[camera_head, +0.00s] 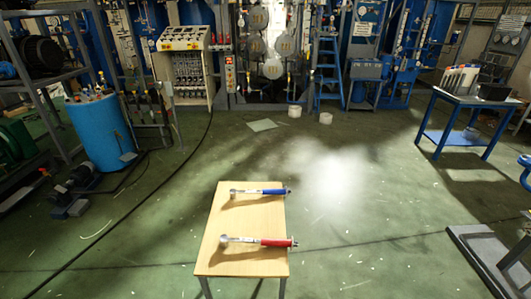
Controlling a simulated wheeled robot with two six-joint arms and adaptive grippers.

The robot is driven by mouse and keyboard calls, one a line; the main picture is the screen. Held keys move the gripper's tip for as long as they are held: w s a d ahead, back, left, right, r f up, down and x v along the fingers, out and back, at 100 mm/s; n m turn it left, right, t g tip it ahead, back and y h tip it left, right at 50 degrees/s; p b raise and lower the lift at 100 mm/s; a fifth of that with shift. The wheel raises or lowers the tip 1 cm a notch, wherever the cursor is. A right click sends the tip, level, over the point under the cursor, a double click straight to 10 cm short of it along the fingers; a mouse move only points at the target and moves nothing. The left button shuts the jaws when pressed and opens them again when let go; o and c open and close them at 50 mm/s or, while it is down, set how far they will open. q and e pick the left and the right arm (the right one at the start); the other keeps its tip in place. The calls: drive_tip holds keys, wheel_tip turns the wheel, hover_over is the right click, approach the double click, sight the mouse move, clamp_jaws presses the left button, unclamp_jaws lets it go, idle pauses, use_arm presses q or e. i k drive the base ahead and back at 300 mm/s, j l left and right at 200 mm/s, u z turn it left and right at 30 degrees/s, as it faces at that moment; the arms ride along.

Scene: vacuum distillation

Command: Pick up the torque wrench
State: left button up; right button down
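Two wrench-like tools lie on a small wooden-topped table (240,215) in the head view. The farther one (259,191) has a blue handle to the right and a silver head to the left. The nearer one (259,241) has a red handle to the right and a silver head to the left. I cannot tell which is the torque wrench. Both lie flat, roughly parallel and apart. Neither gripper is in view, and nothing is touching the tools.
Green floor around the table is mostly clear. A blue barrel (100,128) stands at left, a blue table (466,105) at right. A control cabinet (184,72) and blue ladder (328,75) stand at the back. A grey metal frame (482,255) is at lower right.

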sight(233, 191)
drive_tip(key=u, duration=0.5)
drive_tip(key=i+l+u, duration=0.3)
drive_tip(key=l+u, duration=0.3)
drive_tip(key=l, duration=0.25)
drive_tip(key=i+l+u, duration=0.15)
drive_tip(key=l+u, duration=0.15)
drive_tip(key=l, duration=0.2)
drive_tip(key=l+u, duration=0.35)
drive_tip(key=l, duration=0.15)
